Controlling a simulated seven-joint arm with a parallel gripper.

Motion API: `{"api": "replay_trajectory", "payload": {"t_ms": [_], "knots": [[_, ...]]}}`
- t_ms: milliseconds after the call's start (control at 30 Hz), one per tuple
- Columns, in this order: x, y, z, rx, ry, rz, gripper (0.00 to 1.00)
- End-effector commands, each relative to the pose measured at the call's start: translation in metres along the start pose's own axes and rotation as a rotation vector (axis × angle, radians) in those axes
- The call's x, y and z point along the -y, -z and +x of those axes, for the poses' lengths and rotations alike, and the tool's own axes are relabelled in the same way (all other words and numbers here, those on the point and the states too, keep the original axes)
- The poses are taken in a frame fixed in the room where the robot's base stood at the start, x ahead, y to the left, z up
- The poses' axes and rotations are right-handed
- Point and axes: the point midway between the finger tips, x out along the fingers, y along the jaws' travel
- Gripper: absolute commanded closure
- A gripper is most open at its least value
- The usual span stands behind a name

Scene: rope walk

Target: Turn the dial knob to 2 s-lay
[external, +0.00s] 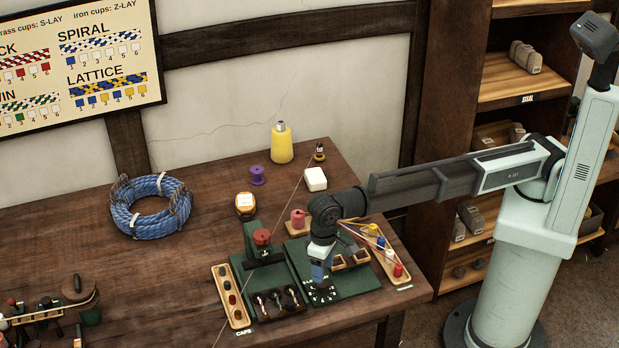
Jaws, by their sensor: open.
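The dial (322,297) is a small dark disc with white marks on the green board (352,285) near the front of the bench. Its marks are too small to read, so I cannot tell its setting. My gripper (319,281) points down over the dial. The knob is mostly hidden behind my gripper. The jaws are open, and I cannot tell whether they are around the knob or above it.
A wooden tray of caps (230,296) and dark cups (279,300) stand left of the dial. A tray of coloured spools (381,251) is to the right.

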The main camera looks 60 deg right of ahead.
Motion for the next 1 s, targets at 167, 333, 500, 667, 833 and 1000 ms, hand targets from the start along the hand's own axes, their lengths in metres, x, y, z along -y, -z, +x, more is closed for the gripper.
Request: {"api": "replay_trajectory", "payload": {"t_ms": [167, 333, 500, 667, 833, 1000], "knots": [[-0.001, -0.001, 0.030, 0.001, -0.001, -0.001, 0.41], [0.000, 0.000, 0.049, 0.000, 0.000, -0.001, 0.41], [0.000, 0.000, 0.058, 0.001, 0.000, -0.001, 0.41], [0.000, 0.000, 0.059, 0.000, 0.000, -0.001, 0.41], [0.000, 0.000, 0.059, 0.000, 0.001, -0.001, 0.41], [0.000, 0.000, 0.059, 0.000, 0.001, -0.001, 0.57]]}}
